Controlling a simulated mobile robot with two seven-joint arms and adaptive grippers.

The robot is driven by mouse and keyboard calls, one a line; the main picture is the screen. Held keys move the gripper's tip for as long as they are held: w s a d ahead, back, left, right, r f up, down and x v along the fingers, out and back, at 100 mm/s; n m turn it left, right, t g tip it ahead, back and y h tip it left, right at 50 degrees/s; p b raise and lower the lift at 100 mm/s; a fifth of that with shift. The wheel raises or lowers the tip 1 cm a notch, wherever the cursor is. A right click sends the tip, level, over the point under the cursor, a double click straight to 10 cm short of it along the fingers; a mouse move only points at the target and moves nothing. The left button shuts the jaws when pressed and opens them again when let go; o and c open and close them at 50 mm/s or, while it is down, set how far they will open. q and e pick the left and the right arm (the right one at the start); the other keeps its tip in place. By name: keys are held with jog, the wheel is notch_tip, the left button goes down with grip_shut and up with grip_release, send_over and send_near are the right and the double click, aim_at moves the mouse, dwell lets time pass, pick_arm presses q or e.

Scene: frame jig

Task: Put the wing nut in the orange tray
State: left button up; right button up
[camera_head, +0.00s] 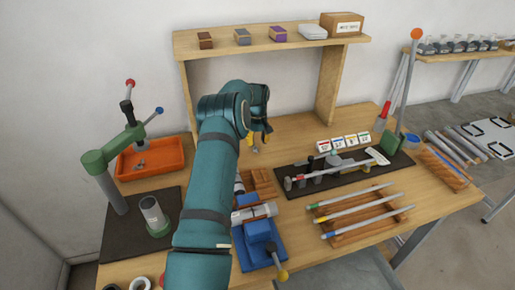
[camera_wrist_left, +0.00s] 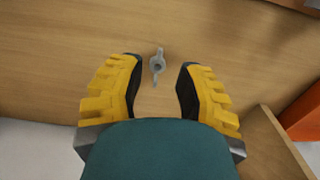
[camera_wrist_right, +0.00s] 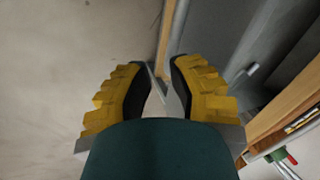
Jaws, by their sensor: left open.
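The grey wing nut (camera_wrist_left: 157,66) lies on the wooden bench just ahead of my left gripper (camera_wrist_left: 158,75), centred between the lines of its two fingers. It shows small in the head view (camera_head: 254,151). My left gripper (camera_head: 257,136) is open and empty, pointing down above the bench. The orange tray (camera_head: 172,168) sits at the back left of the bench with small grey pieces in it; an orange edge also shows in the left wrist view (camera_wrist_left: 305,118). My right gripper (camera_wrist_right: 158,82) has its fingers apart, away from the bench top; it is out of the head view.
A green press-like stand (camera_head: 113,152) rises before the tray. A blue vise (camera_head: 259,233) stands beside my left arm. A dark tool mat (camera_head: 305,187) and a wooden rack of rods (camera_head: 372,234) lie right. A raised shelf (camera_head: 268,45) spans the back.

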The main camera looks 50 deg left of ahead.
aim_at(257, 149)
pick_arm(q)
notch_tip(257, 149, up, 6)
jog(key=shift+f, duration=0.1)
jog(key=shift+r, duration=0.5)
jog(key=shift+c, duration=0.7)
notch_tip(257, 149, down, 12)
jog(key=m+y, duration=0.1)
jog(key=m, duration=0.5)
jog(key=m+t+y, duration=0.1)
jog(key=m, duration=0.5)
jog(key=m+y+p, duration=0.1)
jog(key=m, duration=0.5)
jog(key=shift+a+f+t, duration=0.1)
jog(key=shift+a+t, duration=0.05)
jog(key=shift+t, duration=0.15)
grip_shut()
